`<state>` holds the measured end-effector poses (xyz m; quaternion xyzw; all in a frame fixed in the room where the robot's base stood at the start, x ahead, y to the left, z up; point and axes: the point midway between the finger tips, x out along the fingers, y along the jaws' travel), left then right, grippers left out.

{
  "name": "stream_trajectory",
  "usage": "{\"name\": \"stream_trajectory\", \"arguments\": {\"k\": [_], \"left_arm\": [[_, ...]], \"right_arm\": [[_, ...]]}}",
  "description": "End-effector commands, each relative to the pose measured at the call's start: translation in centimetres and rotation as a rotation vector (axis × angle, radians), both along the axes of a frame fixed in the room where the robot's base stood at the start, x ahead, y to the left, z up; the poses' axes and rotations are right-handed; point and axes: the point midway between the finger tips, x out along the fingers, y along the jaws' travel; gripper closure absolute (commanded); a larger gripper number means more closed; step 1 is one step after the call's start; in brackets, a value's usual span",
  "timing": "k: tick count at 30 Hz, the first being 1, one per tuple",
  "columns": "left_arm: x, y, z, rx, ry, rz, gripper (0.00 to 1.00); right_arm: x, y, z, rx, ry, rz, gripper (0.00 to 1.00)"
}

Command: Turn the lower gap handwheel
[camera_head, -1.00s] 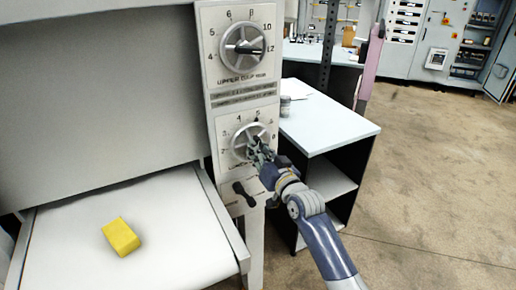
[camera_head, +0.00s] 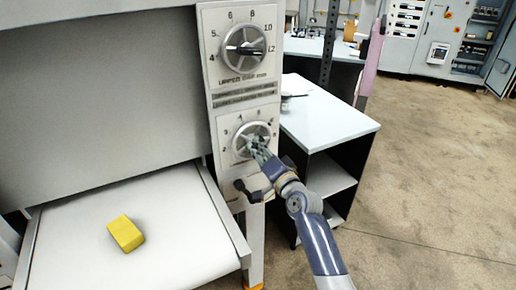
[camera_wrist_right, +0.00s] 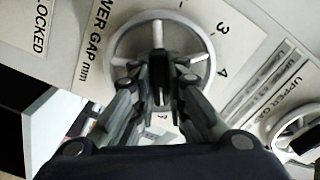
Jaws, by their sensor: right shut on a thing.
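The lower gap handwheel (camera_head: 240,133) is a round silver wheel with spokes on a numbered dial, on the pale panel right of the sheeter's belt. My right gripper (camera_head: 259,149) reaches it from the lower right and is shut on it. In the right wrist view the handwheel's rim (camera_wrist_right: 117,38) stands ahead, with the fingers of my right gripper (camera_wrist_right: 161,78) close together over the wheel's middle. The fingers hide part of the spokes and lower rim, so the exact contact is unclear. My left gripper is not in view.
The upper gap handwheel (camera_head: 244,31) sits above on the same panel, and a dark lever (camera_head: 246,192) juts out below. A yellow block (camera_head: 125,233) lies on the white belt (camera_head: 180,220). A side table (camera_head: 330,121) stands close behind my right arm. Floor at right is clear.

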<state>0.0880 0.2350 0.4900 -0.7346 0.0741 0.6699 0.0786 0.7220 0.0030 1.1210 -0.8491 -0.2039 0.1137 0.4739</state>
Motion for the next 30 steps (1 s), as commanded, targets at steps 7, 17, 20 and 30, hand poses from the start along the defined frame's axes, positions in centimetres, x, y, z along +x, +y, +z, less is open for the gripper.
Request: {"name": "stream_trajectory", "arguments": {"k": [7,17,20,30], "left_arm": [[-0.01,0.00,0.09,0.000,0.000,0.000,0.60],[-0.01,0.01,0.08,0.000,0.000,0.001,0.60],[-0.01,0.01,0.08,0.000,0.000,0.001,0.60],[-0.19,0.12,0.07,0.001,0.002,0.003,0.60]], "right_arm": [[-0.03,0.03,-0.13,0.025,0.016,0.001,1.00],[-0.03,0.02,-0.15,0.025,0.016,0.001,1.00],[-0.03,0.01,-0.13,0.025,0.016,0.001,0.67],[-0.06,-0.04,-0.04,0.025,0.014,0.000,0.67]]}}
